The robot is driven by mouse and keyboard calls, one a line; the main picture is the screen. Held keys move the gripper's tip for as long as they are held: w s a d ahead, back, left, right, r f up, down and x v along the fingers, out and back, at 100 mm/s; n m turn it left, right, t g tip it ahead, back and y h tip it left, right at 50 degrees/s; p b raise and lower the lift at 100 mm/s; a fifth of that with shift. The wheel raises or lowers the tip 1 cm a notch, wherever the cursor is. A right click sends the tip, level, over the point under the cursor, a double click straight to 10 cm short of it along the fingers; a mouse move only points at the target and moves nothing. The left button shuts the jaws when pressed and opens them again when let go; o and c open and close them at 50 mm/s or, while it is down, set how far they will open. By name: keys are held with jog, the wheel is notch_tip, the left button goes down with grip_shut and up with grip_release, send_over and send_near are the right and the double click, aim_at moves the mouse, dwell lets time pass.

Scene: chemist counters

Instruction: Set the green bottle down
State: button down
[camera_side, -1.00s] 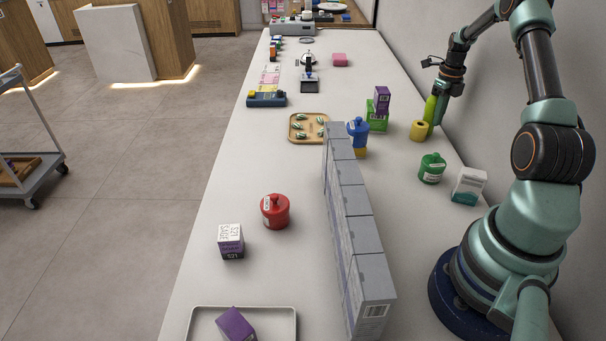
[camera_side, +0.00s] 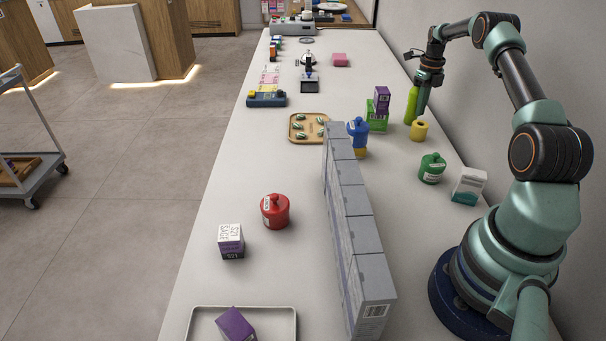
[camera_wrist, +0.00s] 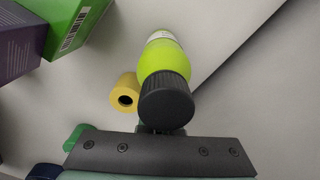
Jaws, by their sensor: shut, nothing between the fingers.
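The lime-green bottle (camera_side: 411,106) is roughly upright near the wall side of the counter, just behind the yellow roll. I cannot tell for certain whether its base touches the counter. My gripper (camera_side: 422,108) points down close against its right side, shut with nothing held. In the wrist view the green bottle (camera_wrist: 164,58) shows its black cap towards the camera, right in front of the gripper. The cap hides the fingertips there.
The yellow roll (camera_side: 419,130) is close to the bottle; it also shows in the wrist view (camera_wrist: 125,92). A green box (camera_side: 377,118) with a purple box (camera_side: 382,98) on it stands left. A green jar (camera_side: 431,168) and a row of grey boxes (camera_side: 352,215) are nearer the camera.

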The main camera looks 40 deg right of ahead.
notch_tip(320, 180, up, 10)
jog(key=w+a+r+n+t, duration=0.1)
jog(key=a+r+n, duration=0.3)
jog(key=a+n, duration=0.3)
jog(key=w+a+r+n+h, duration=0.1)
jog(key=w+a+r+n, duration=0.1)
jog(key=a+r+n, duration=0.45)
jog(key=w+a+r+n+t, duration=0.1)
jog(key=a+r+n, duration=0.25)
jog(key=a, duration=0.55)
jog(key=s+a+f+n+t, duration=0.1)
jog(key=s+a+n, duration=0.3)
jog(key=a+n, duration=0.3)
jog(key=s+a+f+n+t, duration=0.1)
jog(key=s+a+n, duration=0.3)
jog(key=a+n, duration=0.3)
jog(key=s+a+f+n+t+y, duration=0.1)
jog(key=s+a+n, duration=0.3)
jog(key=a+n, duration=0.3)
jog(key=shift+s+a+f+n+t, duration=0.15)
jog(key=shift+s+n+t, duration=0.15)
jog(key=shift+s, duration=0.1)
